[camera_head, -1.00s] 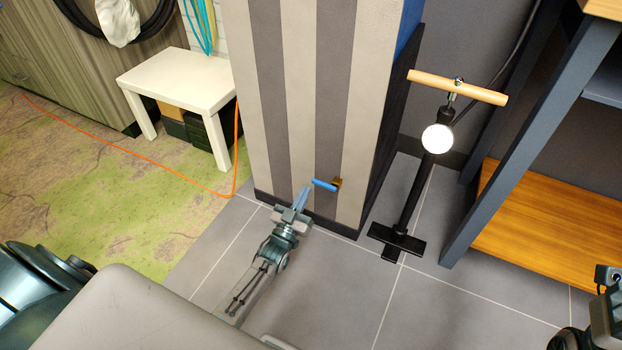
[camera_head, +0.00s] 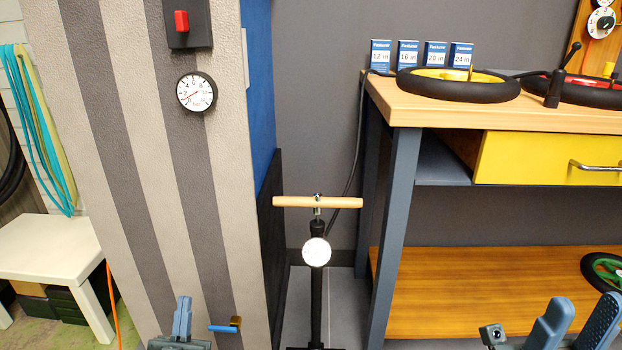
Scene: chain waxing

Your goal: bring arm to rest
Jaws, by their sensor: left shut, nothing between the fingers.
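My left gripper (camera_head: 183,303) shows at the bottom edge, in front of the striped column (camera_head: 160,180). Its fingers are together with nothing between them. A blue lever handle (camera_head: 222,328) on a brass fitting sticks out of the column just right of its fingers. I see a gap between the fingers and the lever in the picture, but cannot tell the depth. My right gripper (camera_head: 585,312) is at the bottom right, fingers pointing up and spread apart, with nothing seen between them. The lower parts of both arms are cut off by the frame.
A floor pump (camera_head: 317,225) with a wooden handle and round gauge stands right of the column. A workbench (camera_head: 510,117) with wheels and small boxes stands at the right, above a yellow drawer (camera_head: 540,157). A white side table (camera_head: 40,248) is at the left.

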